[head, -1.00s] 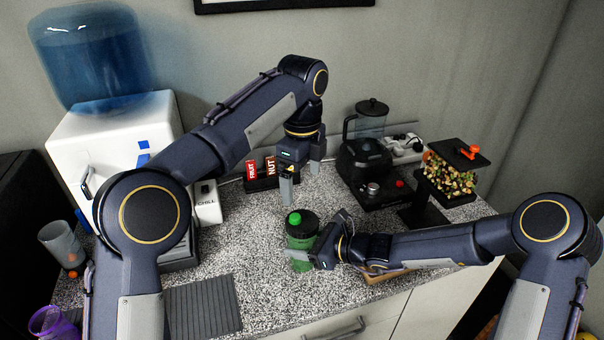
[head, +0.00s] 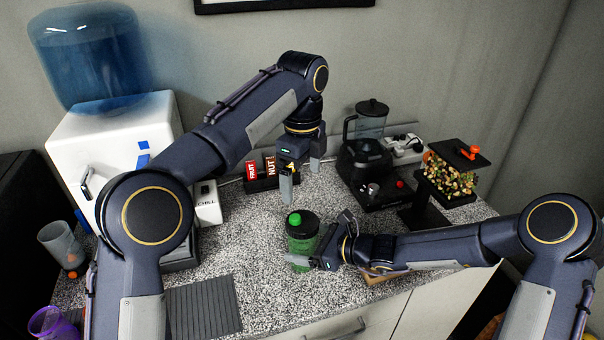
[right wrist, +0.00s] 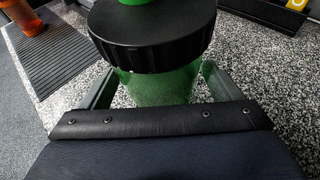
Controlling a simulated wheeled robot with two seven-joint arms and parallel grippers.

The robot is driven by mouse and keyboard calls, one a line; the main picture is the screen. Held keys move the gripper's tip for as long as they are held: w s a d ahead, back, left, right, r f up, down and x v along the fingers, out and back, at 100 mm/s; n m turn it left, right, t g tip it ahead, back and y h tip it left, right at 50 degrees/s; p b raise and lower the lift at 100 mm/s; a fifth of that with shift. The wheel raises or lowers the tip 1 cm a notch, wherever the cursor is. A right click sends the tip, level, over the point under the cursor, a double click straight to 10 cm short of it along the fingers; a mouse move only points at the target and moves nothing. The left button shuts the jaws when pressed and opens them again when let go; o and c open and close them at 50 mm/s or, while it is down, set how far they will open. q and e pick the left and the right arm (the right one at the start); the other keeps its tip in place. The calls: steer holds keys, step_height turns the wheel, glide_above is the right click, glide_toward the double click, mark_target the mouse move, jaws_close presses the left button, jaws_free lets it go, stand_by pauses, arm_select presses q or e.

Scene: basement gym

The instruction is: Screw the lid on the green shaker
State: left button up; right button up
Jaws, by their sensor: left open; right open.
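The green shaker (head: 301,251) stands upright on the speckled counter. Its black lid (head: 302,225) with a green cap sits on top of it; whether the threads are engaged cannot be seen. In the right wrist view the lid (right wrist: 152,36) is above the green body (right wrist: 158,87). My right gripper (head: 312,250) is open, low at the shaker, with a finger on either side of the body. My left gripper (head: 301,180) is open and empty, pointing down above and behind the lid.
A blender (head: 370,155) and a snack dispenser (head: 447,180) stand at the right. A bar box (head: 262,184) is behind the shaker. A water cooler (head: 110,140) and grey ridged mat (head: 203,308) are at the left. The counter's front edge is close to the shaker.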

mark_target(315, 244)
steer(key=v, duration=0.7)
